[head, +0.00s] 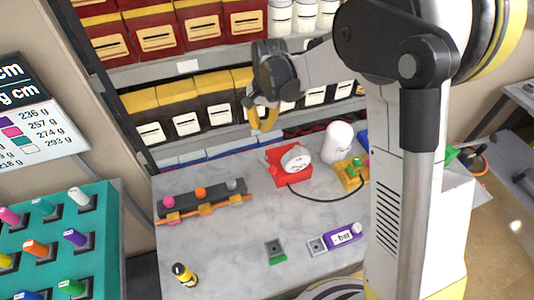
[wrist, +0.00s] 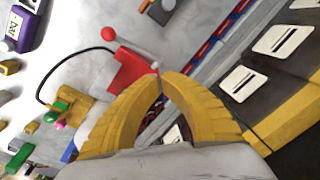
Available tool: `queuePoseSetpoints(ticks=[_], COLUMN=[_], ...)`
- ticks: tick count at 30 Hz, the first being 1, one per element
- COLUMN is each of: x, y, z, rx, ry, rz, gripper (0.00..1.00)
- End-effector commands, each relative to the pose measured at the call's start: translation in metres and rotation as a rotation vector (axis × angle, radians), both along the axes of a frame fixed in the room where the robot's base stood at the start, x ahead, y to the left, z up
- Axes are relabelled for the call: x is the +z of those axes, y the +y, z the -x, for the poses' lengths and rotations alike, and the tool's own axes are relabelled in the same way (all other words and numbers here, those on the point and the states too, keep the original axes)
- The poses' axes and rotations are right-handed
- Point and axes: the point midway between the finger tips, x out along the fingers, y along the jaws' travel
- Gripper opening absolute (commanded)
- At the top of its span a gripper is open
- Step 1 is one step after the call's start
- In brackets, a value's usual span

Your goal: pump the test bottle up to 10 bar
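My gripper (head: 264,122) hangs above the back of the table, behind the red pump (head: 291,164). In the wrist view its yellow fingers (wrist: 161,75) meet at the tips, with nothing seen between them. The pump has a round white gauge (head: 296,158) in the head view. In the wrist view the pump (wrist: 130,70) shows beyond the fingertips, with a red-balled lever (wrist: 108,33). The white test bottle (head: 338,142) stands upright right of the pump; a finger partly hides it in the wrist view. The purple bar display (head: 343,235) lies at front right; its number is unreadable.
A yellow block (head: 351,176) with a green knob joins the pump by a black cable. A strip of three knobs (head: 203,203), a small black-yellow bottle (head: 184,274) and a teal peg rack (head: 100,250) are leftward. Shelves of bins (head: 187,124) stand behind. The table's middle is clear.

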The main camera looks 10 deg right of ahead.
Motion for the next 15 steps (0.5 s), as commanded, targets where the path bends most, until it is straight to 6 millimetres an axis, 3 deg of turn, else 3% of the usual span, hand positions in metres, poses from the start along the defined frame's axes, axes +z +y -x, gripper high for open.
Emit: queuePoseSetpoints(ticks=[10,15], x=[-0.002,-0.013], y=[0.000,-0.002], z=[0.001,0.010], rx=[0.001,0.001], ry=[0.000,-0.001], rz=[0.000,0.001], gripper=[0.00,0.00])
